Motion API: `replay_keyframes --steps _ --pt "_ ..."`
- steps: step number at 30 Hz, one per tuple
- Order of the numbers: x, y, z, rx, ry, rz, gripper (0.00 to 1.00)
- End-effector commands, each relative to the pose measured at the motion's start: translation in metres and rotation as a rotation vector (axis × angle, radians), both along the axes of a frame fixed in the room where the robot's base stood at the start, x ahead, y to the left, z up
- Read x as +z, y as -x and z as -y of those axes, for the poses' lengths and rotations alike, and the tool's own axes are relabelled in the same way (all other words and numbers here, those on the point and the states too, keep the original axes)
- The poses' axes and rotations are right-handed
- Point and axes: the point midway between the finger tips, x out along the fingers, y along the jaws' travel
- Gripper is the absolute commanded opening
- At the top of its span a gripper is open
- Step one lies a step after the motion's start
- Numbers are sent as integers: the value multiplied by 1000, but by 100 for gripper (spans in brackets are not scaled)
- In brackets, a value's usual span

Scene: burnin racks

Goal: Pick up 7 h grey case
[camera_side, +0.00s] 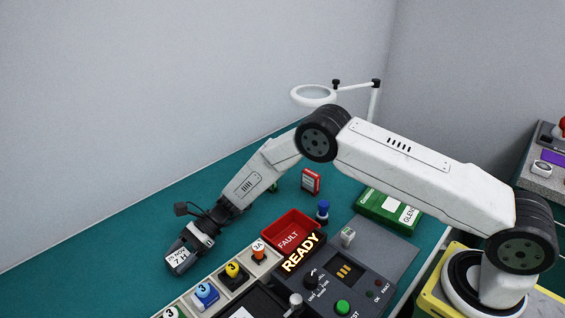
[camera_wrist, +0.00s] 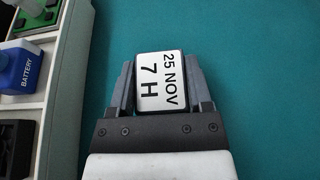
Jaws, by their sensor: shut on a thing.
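The grey case (camera_side: 178,262) has a white label reading "25 NOV 7 H". In the side view it is at the lower left, at the end of my arm, over the green mat. My gripper (camera_side: 192,247) is shut on it. In the wrist view the case (camera_wrist: 160,82) sits between the two grey fingers of my gripper (camera_wrist: 161,85), its label facing the camera. I cannot tell whether the case touches the mat or is slightly above it.
A rack (camera_side: 214,305) with several numbered coloured parts stands right of the case. A red FAULT tray (camera_side: 310,226), a READY sign (camera_side: 304,252) and a control panel (camera_side: 375,292) lie further right. A green box (camera_side: 375,207) is behind. The mat left of the rack is clear.

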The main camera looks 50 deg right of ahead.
Motion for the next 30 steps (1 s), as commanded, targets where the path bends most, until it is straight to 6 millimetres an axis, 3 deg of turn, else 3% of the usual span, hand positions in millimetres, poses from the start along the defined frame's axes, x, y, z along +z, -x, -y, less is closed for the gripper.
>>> replay_keyframes --steps 11,23,30 --pt "37 10 4 -1 -1 1 3" --pt "85 47 21 -1 -1 1 3" --pt "99 77 35 -1 0 0 3"
